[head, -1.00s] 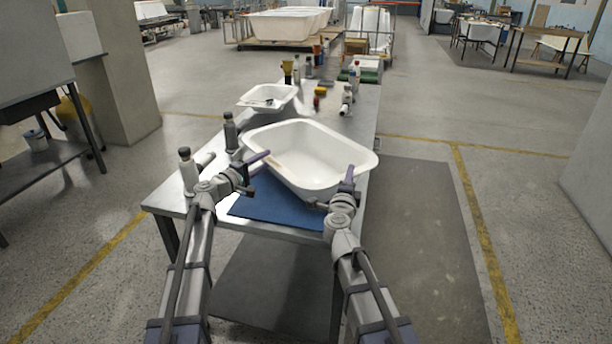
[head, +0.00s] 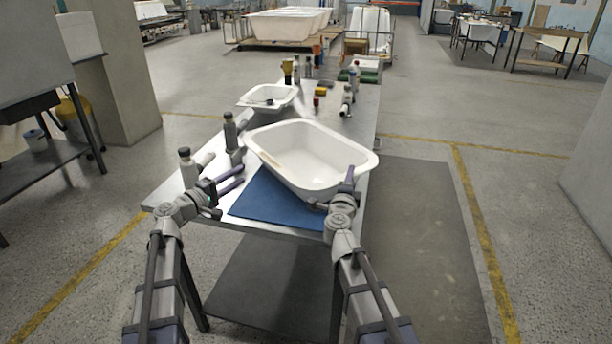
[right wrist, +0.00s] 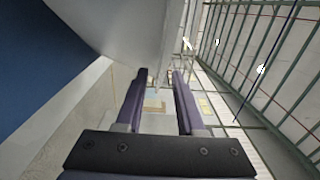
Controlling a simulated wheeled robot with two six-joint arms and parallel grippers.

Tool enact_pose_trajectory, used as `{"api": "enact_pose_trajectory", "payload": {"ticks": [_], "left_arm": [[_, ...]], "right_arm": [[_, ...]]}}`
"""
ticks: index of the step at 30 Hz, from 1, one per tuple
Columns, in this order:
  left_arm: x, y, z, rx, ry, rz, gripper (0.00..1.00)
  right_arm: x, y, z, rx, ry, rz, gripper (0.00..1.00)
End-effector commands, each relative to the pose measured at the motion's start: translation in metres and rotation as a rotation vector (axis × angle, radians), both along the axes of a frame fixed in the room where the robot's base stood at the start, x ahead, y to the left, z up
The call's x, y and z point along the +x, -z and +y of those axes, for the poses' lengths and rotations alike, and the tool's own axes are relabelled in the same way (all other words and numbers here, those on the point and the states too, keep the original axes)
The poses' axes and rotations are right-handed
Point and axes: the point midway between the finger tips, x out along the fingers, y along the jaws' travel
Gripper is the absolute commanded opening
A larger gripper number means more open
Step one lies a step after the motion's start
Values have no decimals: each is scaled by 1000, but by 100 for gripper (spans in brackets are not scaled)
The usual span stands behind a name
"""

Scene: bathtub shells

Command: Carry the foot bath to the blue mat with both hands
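The foot bath, a large white basin (head: 318,158), is on the metal table. In the head view it overlaps the far part of the blue mat (head: 268,203); whether it rests flat is hidden. My left gripper (head: 243,175) is open and empty, left of the basin and apart from it, near the mat's left edge. My right gripper (head: 334,188) is at the basin's near right corner. In the right wrist view its fingers (right wrist: 160,78) stand apart with no rim visible between them. The basin's pale wall (right wrist: 125,30) is just beyond the fingertips, and the mat (right wrist: 40,60) shows at left.
Two grey upright bottle-like objects (head: 231,132) stand on the table's left side, close to my left gripper. A smaller white basin (head: 267,97) and several bottles stand farther back. The table's right edge is close to the foot bath.

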Motion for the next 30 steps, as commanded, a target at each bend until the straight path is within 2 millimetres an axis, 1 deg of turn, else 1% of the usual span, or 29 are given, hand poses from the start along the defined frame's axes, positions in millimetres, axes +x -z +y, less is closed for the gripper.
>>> {"api": "enact_pose_trajectory", "payload": {"ticks": [5,12,15,18,21,24,30], "left_arm": [[0,0,0,0,0,0,37],[0,0,0,0,0,0,37],[0,0,0,0,0,0,37],[0,0,0,0,0,0,37],[0,0,0,0,0,0,37],[0,0,0,0,0,0,37],[0,0,0,0,0,0,37]], "right_arm": [[-25,0,5,0,-2,0,37],[-73,0,18,0,-3,0,37],[-90,0,22,0,-2,0,37],[-102,0,26,0,-2,0,37],[-110,0,28,0,-1,0,37],[-114,0,29,0,-1,0,37],[-115,0,30,0,0,0,37]]}}
